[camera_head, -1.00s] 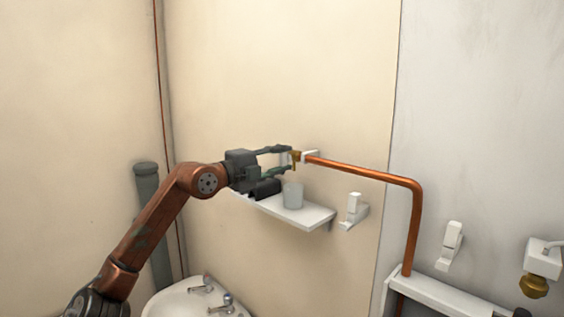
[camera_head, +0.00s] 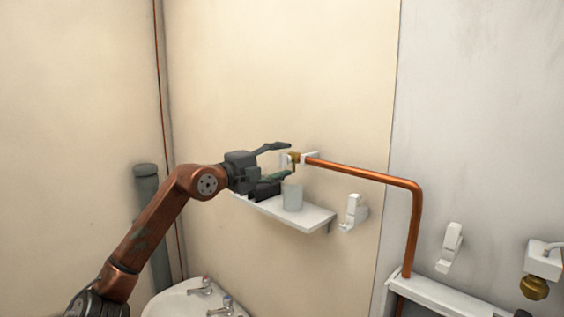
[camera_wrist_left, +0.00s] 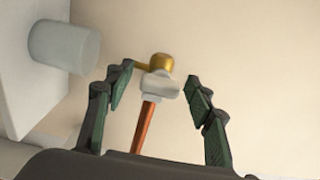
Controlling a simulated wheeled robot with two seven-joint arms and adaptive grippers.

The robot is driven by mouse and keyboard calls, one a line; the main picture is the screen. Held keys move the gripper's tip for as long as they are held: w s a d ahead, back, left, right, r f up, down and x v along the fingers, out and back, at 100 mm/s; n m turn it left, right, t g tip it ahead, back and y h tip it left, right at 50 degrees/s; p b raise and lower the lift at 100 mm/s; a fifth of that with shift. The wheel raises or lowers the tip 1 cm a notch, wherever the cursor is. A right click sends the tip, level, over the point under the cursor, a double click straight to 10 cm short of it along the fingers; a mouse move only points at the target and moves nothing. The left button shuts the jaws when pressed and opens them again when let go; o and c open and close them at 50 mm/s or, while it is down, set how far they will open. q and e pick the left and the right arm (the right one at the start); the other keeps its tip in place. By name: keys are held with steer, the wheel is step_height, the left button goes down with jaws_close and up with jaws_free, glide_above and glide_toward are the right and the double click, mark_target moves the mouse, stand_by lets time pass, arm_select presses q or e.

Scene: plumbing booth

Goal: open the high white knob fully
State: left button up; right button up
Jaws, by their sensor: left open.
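The high white knob (camera_head: 285,160) sits at the left end of a brass valve (camera_head: 295,157) on the wall, where the copper pipe ends. The knob also shows in the left wrist view (camera_wrist_left: 160,86), with the brass fitting beside it. My left gripper (camera_head: 284,161) is open, with one finger above and one below the knob's height. In the left wrist view the knob lies between the two spread fingers, with a visible gap on each side. My right gripper is not in view.
A copper pipe (camera_head: 365,173) runs right from the valve and bends down. A white shelf (camera_head: 308,219) with a grey-white cup (camera_head: 292,197) is just below my left gripper. Another white fixture (camera_head: 353,212) is on the wall to the right. A sink (camera_head: 176,303) is lower down.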

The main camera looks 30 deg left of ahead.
arm_select(q)
steer(key=v, duration=1.2)
stand_by(0.3)
